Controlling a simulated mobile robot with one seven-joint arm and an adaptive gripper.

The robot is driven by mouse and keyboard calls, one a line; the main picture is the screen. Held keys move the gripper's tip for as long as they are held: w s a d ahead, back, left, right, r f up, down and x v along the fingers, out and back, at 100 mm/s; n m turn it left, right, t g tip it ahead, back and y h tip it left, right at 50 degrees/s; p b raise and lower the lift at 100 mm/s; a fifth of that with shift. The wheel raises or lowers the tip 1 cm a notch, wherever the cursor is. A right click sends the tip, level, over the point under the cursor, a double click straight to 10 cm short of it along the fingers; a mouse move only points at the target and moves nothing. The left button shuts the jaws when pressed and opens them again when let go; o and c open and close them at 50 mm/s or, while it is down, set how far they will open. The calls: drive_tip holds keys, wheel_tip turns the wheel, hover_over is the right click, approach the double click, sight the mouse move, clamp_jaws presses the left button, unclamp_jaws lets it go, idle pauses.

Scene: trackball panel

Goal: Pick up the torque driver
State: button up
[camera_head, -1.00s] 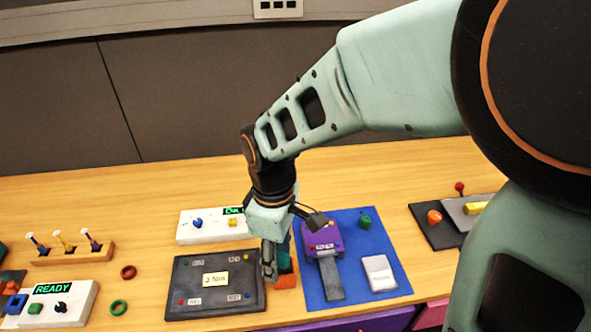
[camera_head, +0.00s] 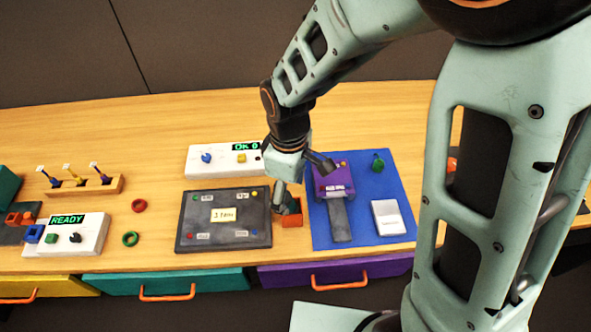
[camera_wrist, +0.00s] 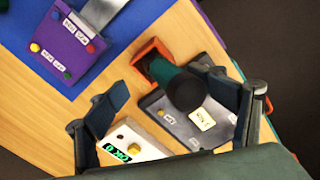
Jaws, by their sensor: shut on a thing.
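The torque driver (camera_wrist: 186,90) shows in the wrist view as a teal body with a round black end, between my two fingers. Its far end meets the orange holder (camera_wrist: 150,55); I cannot tell how deep it sits in there. In the head view my gripper (camera_head: 281,199) is over the orange holder (camera_head: 291,219), between the dark panel and the blue mat. The driver is mostly hidden there by my gripper.
The dark panel (camera_head: 205,240) with a yellow label lies left of the holder. The blue mat (camera_head: 360,222) with a purple device (camera_head: 333,172) lies right. A white OK box (camera_head: 221,160) stands behind. Rings and a white READY box (camera_head: 90,237) are at left.

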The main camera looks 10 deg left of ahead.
drive_tip(key=f, duration=0.2)
drive_tip(key=w+f, duration=0.1)
drive_tip(key=f, duration=0.1)
drive_tip(key=shift+w+d, duration=0.1)
drive_tip(key=shift+d, duration=0.05)
drive_tip(key=shift+c, duration=0.6)
clamp_jaws()
